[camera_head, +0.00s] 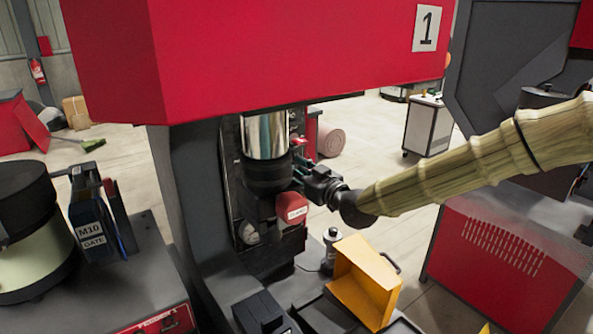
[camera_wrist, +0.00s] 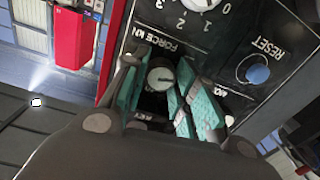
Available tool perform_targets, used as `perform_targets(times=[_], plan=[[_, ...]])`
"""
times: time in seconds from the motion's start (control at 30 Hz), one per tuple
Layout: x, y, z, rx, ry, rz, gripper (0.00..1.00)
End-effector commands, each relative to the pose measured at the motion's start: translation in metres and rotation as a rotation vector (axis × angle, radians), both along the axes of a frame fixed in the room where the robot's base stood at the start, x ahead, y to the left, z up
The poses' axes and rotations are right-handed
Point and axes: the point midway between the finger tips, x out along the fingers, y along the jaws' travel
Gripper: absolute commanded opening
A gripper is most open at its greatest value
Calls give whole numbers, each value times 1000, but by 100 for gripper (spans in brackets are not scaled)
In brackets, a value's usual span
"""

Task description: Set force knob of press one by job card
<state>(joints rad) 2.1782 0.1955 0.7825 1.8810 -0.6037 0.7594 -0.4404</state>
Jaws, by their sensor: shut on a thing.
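Press one (camera_head: 250,55) is the red machine with a "1" plate (camera_head: 426,28) and a chrome ram (camera_head: 265,135). My gripper (camera_head: 302,172) reaches in from the right beside the ram. In the wrist view its teal fingers (camera_wrist: 163,78) stand on both sides of a small pale round knob (camera_wrist: 160,76) with a dark mark. The jaws are shut on this knob. It sits by the "FORCE kN" label (camera_wrist: 155,42) on a black panel. The numbered dial (camera_wrist: 200,4) is cut by the top edge. I cannot make out a job card.
A blue reset button (camera_wrist: 258,75) is right of the knob. Below the ram are a red labelled part (camera_head: 291,208) and a tilted yellow bin (camera_head: 363,281). A feeder bowl (camera_head: 35,260) and an M10 gate block (camera_head: 95,232) stand at left.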

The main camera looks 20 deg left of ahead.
Motion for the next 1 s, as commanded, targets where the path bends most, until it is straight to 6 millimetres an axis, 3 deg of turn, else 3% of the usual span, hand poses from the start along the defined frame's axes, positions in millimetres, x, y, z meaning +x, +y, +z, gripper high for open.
perform_targets(times=[0.37, 1.0], plan=[[0, 0, -3, 73, 91, 0, 5], [1, -1, -4, 427, 544, -1, 5]])
